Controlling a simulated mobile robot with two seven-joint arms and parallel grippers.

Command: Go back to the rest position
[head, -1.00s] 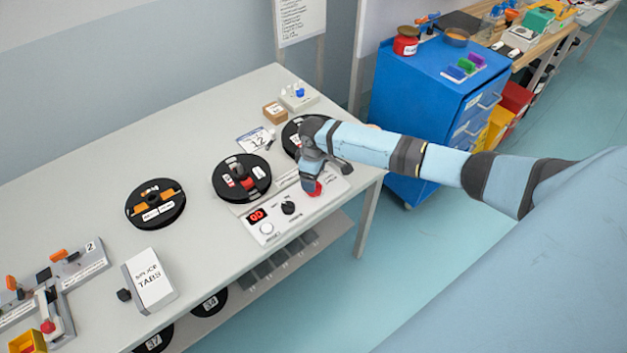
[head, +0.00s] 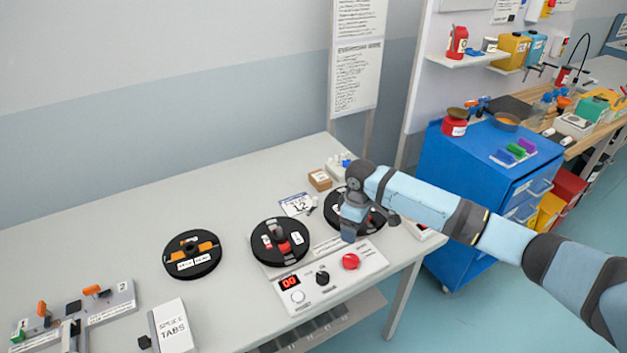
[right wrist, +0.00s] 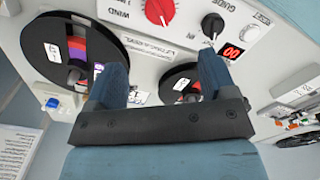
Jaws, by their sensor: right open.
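The panel's dark knob (head: 322,278) and red display (head: 289,282), reading 00, are clear of the gripper. A black reel (head: 280,242) sits on the left of the station. A second reel (head: 372,222) is partly hidden behind my right arm. My left gripper is not in view.
A loose reel (head: 192,254) and a splice tabs box (head: 173,326) lie on the table to the left. A small brown box (head: 320,180) stands at the back. A blue cabinet (head: 470,185) stands right of the table, behind my arm.

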